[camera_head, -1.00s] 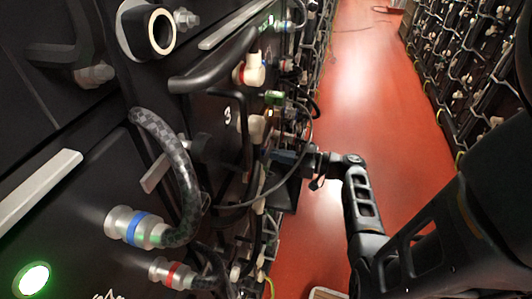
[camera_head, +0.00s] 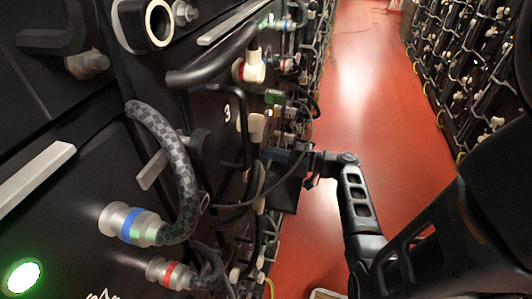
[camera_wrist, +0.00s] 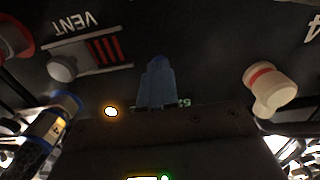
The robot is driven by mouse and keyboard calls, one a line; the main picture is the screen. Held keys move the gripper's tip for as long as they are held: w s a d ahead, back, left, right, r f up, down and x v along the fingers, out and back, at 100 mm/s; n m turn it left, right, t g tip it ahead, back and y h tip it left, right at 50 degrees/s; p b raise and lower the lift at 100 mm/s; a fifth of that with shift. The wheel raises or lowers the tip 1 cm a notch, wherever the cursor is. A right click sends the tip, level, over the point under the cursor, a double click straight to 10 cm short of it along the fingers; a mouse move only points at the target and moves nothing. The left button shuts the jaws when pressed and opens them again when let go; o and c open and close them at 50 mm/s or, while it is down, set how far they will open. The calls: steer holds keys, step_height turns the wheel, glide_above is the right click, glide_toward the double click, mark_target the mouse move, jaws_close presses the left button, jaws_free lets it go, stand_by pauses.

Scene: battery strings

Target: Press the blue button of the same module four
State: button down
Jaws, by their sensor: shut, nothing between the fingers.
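Module four's dark face (camera_wrist: 205,45) fills the upper wrist view, upside down, with part of a "4" at the right edge and the word VENT at the left. My gripper (camera_wrist: 157,92) shows there as a narrow blue-tinted shape pointing at the face, shut and empty. A darker blue rounded cap (camera_wrist: 157,61), perhaps the blue button, is at its tip; I cannot tell whether they touch. In the head view my gripper (camera_head: 283,182) is at the module row, past the module marked 3 (camera_head: 227,112); its fingertips are hidden.
A red-banded white connector (camera_wrist: 270,88) and a blue-banded plug (camera_wrist: 52,122) flank my gripper. Cables and a black handle (camera_head: 215,60) stick out from the row. The red aisle floor (camera_head: 365,110) is clear between the two rows.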

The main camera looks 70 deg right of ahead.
steer(key=shift+w, duration=0.2)
steer(key=shift+s, duration=0.1)
steer(key=s+b, duration=0.2)
steer(key=s, duration=0.5)
steer(key=shift+s+d, duration=0.3)
steer(key=shift+s, duration=0.1)
stand_by(0.8)
